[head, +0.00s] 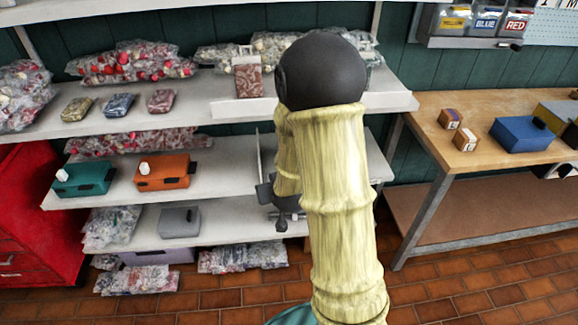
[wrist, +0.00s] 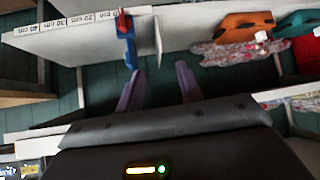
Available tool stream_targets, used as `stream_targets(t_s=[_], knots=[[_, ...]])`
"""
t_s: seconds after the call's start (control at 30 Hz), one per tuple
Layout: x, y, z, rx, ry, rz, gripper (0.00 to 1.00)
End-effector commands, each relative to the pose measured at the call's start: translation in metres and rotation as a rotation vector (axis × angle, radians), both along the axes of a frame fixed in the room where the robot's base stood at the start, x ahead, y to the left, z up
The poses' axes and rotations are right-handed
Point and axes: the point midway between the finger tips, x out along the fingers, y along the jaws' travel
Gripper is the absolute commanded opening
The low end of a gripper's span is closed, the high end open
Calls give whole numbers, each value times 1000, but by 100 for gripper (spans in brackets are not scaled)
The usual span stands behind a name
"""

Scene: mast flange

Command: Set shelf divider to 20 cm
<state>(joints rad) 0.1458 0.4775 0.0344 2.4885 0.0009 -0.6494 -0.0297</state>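The shelf divider shows in the wrist view as an upright white panel (wrist: 158,38) with a red and blue piece (wrist: 128,42) beside it at the shelf's edge. The labelled edge strip (wrist: 66,22) reads 10, 20, 30 and 40 cm toward the left; the red and blue piece stands just right of the 10 cm label. In the head view the divider (head: 259,152) is a thin pale panel on the middle shelf. My gripper (wrist: 160,69) is open and empty, its purple fingers apart and short of the divider. In the head view my arm hides much of that area.
An orange box (head: 162,172) and a teal box (head: 83,178) stand on the middle shelf, left of the divider. Bagged goods fill parts of the shelves. A wooden workbench (head: 487,145) stands at right and a red cabinet (head: 35,215) at left.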

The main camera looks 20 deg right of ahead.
Motion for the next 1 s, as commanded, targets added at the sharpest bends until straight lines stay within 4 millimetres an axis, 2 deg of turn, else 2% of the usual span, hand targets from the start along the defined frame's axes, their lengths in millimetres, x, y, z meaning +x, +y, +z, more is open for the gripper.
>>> stream_targets(t_s=[0.03,0.3,0.47,0.6,0.8,1.0], knots=[[8,-7,-19,-4,-42,-12,36],[40,-39,-65,-43,-320,-74,36],[44,-58,-90,-75,-484,-117,36],[39,-72,-108,-106,-616,-154,36],[31,-82,-114,-136,-723,-182,36],[30,-82,-112,-139,-735,-184,36]])
